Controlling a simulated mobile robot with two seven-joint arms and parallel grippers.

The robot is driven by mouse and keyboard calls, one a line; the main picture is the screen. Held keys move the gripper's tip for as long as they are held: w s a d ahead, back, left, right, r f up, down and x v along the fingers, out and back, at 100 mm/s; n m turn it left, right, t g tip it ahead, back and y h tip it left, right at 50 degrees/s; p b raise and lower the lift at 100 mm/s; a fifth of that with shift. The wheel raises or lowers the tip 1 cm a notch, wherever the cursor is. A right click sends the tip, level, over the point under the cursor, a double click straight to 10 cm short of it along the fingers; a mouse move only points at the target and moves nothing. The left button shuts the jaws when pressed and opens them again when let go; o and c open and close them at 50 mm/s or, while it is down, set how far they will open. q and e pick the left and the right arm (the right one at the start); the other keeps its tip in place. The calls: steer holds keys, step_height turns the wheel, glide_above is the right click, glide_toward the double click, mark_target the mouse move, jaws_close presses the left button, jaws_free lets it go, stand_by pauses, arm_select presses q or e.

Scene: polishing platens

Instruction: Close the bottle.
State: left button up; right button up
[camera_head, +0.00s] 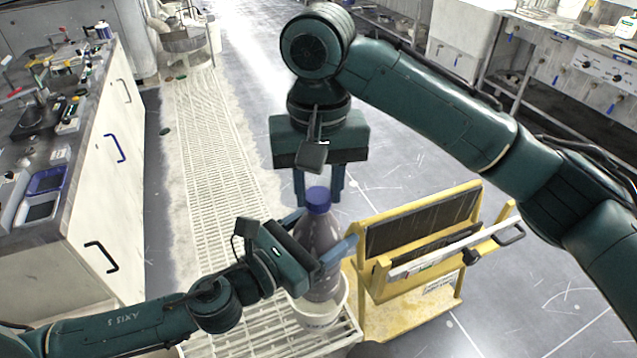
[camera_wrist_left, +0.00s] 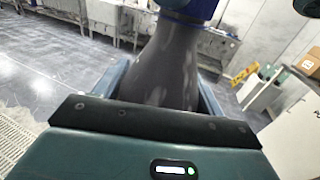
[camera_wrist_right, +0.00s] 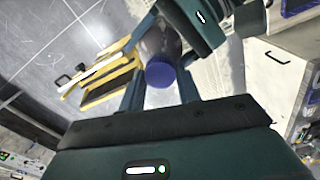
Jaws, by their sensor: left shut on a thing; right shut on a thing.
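The bottle (camera_head: 318,240) is grey and see-through, and stands upright with its lower part inside a white tub (camera_head: 318,314). Its blue cap (camera_head: 318,197) sits at the mouth; whether it is threaded on cannot be told. My left gripper (camera_head: 322,246) is shut on the bottle's body from the side; the body also fills the space between its fingers in the left wrist view (camera_wrist_left: 172,70). My right gripper (camera_head: 319,198) points down from above and is shut on the cap, which shows between its fingers in the right wrist view (camera_wrist_right: 160,74).
A yellow stand (camera_head: 408,318) with dark panels and a long white bar is close on the right of the bottle. The tub rests on a white grating (camera_head: 262,346). A cabinet (camera_head: 98,190) with a cluttered top is at the left. Open floor lies behind.

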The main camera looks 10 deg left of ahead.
steer(key=o, duration=1.1)
steer(key=shift+o, duration=0.2)
step_height(320, 180, up, 12)
